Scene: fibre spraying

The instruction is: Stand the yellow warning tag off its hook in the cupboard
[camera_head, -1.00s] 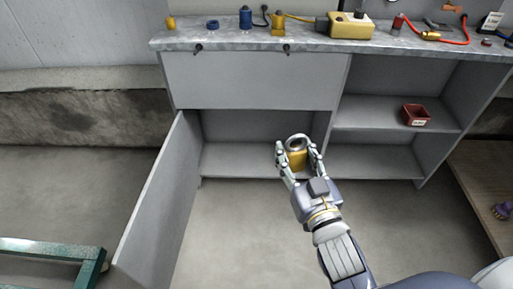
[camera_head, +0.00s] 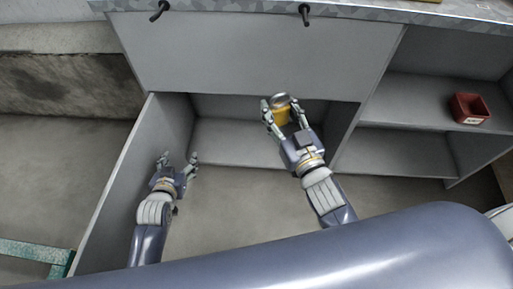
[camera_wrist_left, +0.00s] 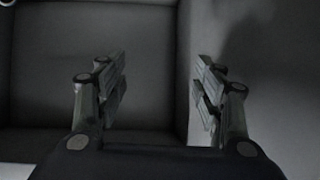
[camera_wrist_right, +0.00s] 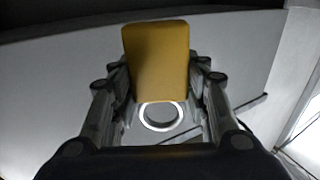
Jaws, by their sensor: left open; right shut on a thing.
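The yellow warning tag (camera_head: 281,116) has a grey metal ring and is held by my right gripper (camera_head: 282,106), which is shut on it. It is off the hooks, in front of the cupboard opening near its upper edge. In the right wrist view the tag (camera_wrist_right: 157,55) sits between the fingers, with the ring (camera_wrist_right: 142,117) below it. My left gripper (camera_head: 178,159) is open and empty, near the open cupboard door (camera_head: 115,170). The left wrist view shows its fingers (camera_wrist_left: 160,65) apart before the grey cupboard interior. The cupboard floor (camera_head: 230,150) looks bare where visible.
Two black hooks (camera_head: 305,14) stick out below the bench edge, above the cupboard's front panel (camera_head: 240,55). A red bin (camera_head: 468,108) stands on the upper right shelf. A green frame (camera_head: 40,252) is at the lower left.

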